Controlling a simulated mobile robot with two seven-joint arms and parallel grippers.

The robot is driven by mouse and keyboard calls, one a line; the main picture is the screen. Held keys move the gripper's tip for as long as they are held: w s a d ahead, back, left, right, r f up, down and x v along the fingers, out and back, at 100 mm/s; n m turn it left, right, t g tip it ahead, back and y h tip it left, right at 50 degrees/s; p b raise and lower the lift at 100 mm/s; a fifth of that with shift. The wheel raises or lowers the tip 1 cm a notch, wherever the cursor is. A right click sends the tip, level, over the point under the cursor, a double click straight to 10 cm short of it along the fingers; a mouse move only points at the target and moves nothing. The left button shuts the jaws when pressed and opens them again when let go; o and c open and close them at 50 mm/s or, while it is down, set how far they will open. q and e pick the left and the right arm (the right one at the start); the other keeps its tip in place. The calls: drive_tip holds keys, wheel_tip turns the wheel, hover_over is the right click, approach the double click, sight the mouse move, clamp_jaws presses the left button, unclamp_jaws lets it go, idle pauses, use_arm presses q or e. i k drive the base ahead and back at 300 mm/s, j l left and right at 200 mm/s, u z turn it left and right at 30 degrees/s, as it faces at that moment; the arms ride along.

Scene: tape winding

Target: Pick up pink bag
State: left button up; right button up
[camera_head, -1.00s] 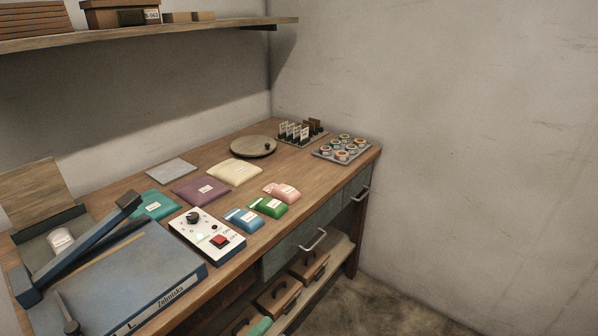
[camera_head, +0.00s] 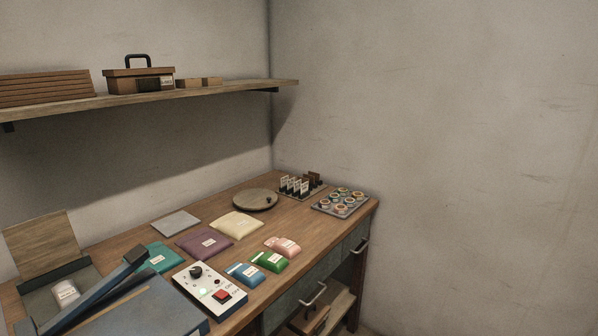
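The pink bag (camera_head: 285,246) is a small, pale pink pouch with a white label. It lies on the wooden workbench (camera_head: 320,228), behind the green bag (camera_head: 269,261) and to the right of the cream bag (camera_head: 236,225). It is fully visible, and nothing touches it from above. Neither of my grippers is in view.
A blue bag (camera_head: 244,274) and a white control box (camera_head: 210,290) with a red switch lie nearer. A purple bag (camera_head: 204,243) and teal bag (camera_head: 155,258) lie left. A round turntable (camera_head: 254,200) and a tray of rolls (camera_head: 342,203) stand farther back. A shelf (camera_head: 215,93) overhangs the bench.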

sight(289, 249)
drive_tip(key=i+l+z, duration=0.1)
drive_tip(key=i+l, duration=0.35)
drive_tip(key=i, duration=0.3)
drive_tip(key=i+l+z, duration=0.15)
drive_tip(key=i, duration=0.2)
